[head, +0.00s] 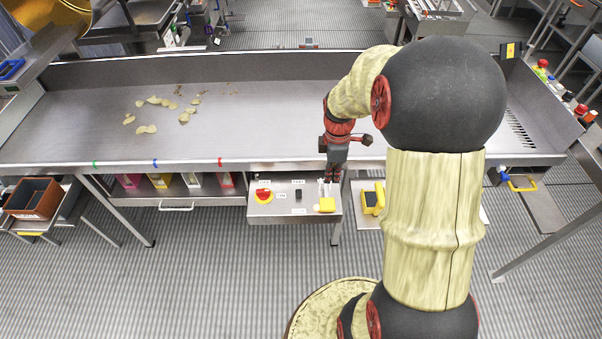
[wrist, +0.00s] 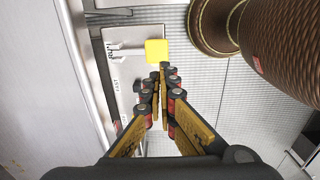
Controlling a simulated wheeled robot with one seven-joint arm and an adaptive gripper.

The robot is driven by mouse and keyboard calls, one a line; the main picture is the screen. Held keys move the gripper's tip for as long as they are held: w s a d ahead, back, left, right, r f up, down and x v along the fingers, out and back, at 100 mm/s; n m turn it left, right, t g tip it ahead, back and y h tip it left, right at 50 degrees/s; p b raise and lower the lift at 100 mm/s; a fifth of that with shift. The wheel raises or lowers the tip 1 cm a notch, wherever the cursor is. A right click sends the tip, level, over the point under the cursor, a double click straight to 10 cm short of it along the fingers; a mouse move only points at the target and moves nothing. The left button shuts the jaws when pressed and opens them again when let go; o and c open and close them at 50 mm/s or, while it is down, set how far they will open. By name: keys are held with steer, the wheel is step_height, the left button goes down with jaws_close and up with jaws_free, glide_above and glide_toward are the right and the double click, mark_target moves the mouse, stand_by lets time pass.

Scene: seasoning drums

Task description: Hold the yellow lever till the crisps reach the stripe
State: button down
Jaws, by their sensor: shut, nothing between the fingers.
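The yellow lever (head: 327,205) is a block-shaped knob at the right end of a grey control panel (head: 250,210) under the trough's front edge. It also shows in the wrist view (wrist: 156,51), at the end of a pale slot. My gripper (head: 329,181) points down just behind the lever. Its fingertips (wrist: 160,74) are together and empty, close to the lever; I cannot tell if they touch it. Several pale crisps (head: 153,100) lie scattered in the left part of the grey trough (head: 270,135). Green (head: 95,163), blue (head: 155,162) and red (head: 220,161) stripes mark its front edge.
A red-and-yellow button (head: 263,195) and a black switch (head: 298,195) sit on the panel. A yellow device (head: 373,198) lies on a shelf to its right. A brown bin (head: 34,197) stands at far left. Colourful bottles (head: 560,92) line the right end.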

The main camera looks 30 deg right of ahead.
mark_target(328, 207)
steer(key=shift+f, duration=0.15)
step_height(328, 207, down, 14)
steer(key=b, duration=0.3)
stand_by(0.4)
steer(key=shift+s+a+f+b, duration=0.1)
steer(key=shift+s+f+b, duration=0.1)
steer(key=shift+f, duration=0.45)
steer(key=shift+s+a+f+b, duration=0.1)
steer(key=shift+s+f+b, duration=0.05)
steer(key=shift+f, duration=0.5)
